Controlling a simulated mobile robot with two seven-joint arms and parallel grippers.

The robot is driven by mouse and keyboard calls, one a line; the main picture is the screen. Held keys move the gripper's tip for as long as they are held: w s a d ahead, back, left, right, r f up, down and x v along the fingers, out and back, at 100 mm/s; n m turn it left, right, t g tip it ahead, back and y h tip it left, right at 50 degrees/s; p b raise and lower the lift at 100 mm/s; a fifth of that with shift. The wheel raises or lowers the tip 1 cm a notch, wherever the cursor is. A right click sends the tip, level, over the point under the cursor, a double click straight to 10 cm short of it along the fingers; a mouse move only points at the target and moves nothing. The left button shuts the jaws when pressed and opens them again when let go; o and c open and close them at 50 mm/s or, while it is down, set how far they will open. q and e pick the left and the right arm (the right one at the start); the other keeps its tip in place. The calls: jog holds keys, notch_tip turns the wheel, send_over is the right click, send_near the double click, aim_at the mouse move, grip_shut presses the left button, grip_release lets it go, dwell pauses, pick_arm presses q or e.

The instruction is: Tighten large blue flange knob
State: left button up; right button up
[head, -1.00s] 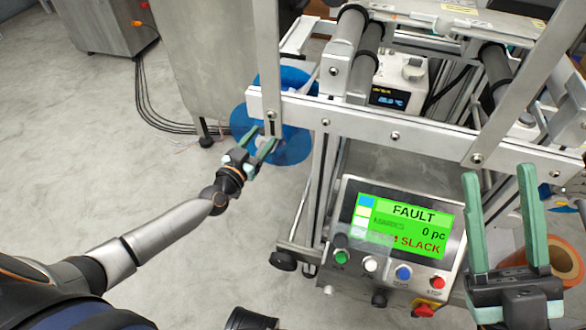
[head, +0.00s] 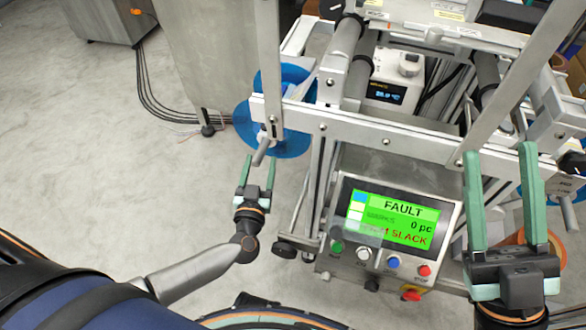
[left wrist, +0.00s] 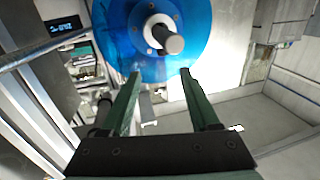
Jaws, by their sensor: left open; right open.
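The large blue flange (head: 289,140) is a translucent blue disc on the machine's left side, partly hidden behind the metal frame in the head view. It also fills the top middle of the left wrist view (left wrist: 197,58). At its centre is a grey knob (left wrist: 168,40) on a round hub; in the head view the knob (head: 261,152) points toward me. My left gripper (head: 258,170) is open and empty, a short way in front of the knob and apart from it. In the left wrist view its fingertips (left wrist: 160,72) lie below the knob. My right gripper (head: 500,165) is open and empty at the right.
A control panel (head: 395,217) reads FAULT and SLACK in front of the machine. The upright metal frame bar (head: 270,70) and horizontal rail (head: 390,140) stand close to the flange. An orange-rimmed reel (head: 515,240) is at lower right. Open floor (head: 110,170) lies left.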

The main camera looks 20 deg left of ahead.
pick_arm(q)
jog(key=s+d+r+m+g+h+p, duration=0.3)
jog(key=s+d+r+h+p, duration=0.6)
jog(key=p, duration=0.8)
jog(key=s+d+r+m, duration=0.1)
jog(key=d+r+m, duration=0.1)
jog(key=r, duration=0.3)
jog(key=shift+s+d+h, duration=0.2)
jog(key=shift+d+h, duration=0.2)
jog(key=shift+d, duration=0.35)
pick_arm(e)
notch_tip(320, 180, up, 18)
pick_arm(q)
jog(key=shift+r, duration=0.1)
pick_arm(e)
jog(key=shift+f, duration=0.1)
